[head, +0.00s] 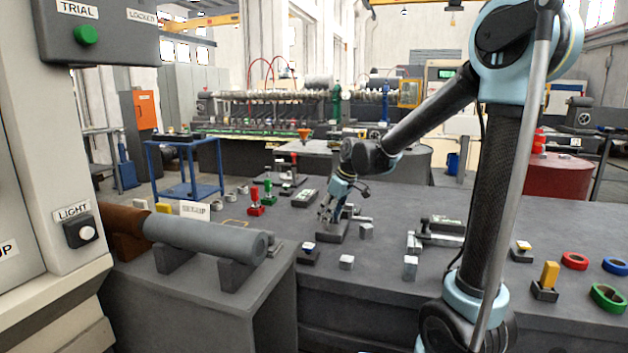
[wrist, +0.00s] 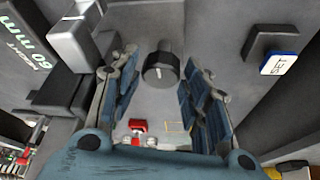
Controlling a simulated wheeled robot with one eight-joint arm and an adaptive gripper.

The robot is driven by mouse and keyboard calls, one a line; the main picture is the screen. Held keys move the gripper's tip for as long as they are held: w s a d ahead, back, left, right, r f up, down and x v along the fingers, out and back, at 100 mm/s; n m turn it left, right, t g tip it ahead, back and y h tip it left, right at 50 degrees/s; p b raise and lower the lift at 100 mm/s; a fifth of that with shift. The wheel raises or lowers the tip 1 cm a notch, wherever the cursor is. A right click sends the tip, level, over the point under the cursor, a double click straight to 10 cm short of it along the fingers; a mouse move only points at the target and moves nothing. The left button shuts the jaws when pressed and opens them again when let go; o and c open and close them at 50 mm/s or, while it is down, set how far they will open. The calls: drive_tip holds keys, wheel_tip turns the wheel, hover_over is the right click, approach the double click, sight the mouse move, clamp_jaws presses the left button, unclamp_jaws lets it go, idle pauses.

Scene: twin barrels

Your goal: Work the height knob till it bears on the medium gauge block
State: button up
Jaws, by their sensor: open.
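My gripper (head: 327,213) is open above the dark stand (head: 333,238) on the grey bench. In the wrist view a dark round knob (wrist: 161,68) with a pale mark lies between the open fingers (wrist: 164,92), with visible space on both sides. A sign (wrist: 30,55) reading "HEIGHT" and "60 mm" is at left, beside a pale metal block (wrist: 72,42). Three pale metal blocks stand near the stand in the head view: one just right (head: 366,231), a low one in front (head: 346,262) and a taller one (head: 410,267). I cannot tell whether the knob's mechanism touches any block.
A dark block with a blue and white "SET" button (wrist: 279,63) sits right of the knob in the wrist view. A grey cylinder (head: 205,237) lies on supports at left. Red and green fixtures (head: 262,200) stand behind, and coloured rings (head: 574,261) lie at right.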

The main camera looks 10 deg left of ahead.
drive_tip(key=m+t+h, duration=0.1)
drive_tip(key=m, duration=0.4)
drive_tip(key=shift+s+a, duration=0.1)
drive_tip(key=m+h, duration=0.1)
drive_tip(key=m, duration=0.1)
drive_tip(key=m+t+h, duration=0.1)
drive_tip(key=m, duration=0.2)
drive_tip(key=shift+s+a, duration=0.1)
drive_tip(key=shift+a, duration=0.05)
drive_tip(key=m+h, duration=0.1)
drive_tip(key=m, duration=0.2)
drive_tip(key=m+h, duration=0.1)
drive_tip(key=m, duration=0.1)
drive_tip(key=shift+a+m, duration=0.15)
drive_tip(key=shift+m, duration=0.25)
drive_tip(key=m+h, duration=0.1)
drive_tip(key=m, duration=0.4)
drive_tip(key=shift+a+g+h, duration=0.1)
drive_tip(key=shift+g+h, duration=0.2)
drive_tip(key=shift+h, duration=0.1)
drive_tip(key=shift+a+r, duration=0.1)
drive_tip(key=shift+r, duration=0.15)
drive_tip(key=v, duration=1.6)
drive_tip(key=shift+a+r, duration=0.2)
drive_tip(key=shift+r, duration=0.2)
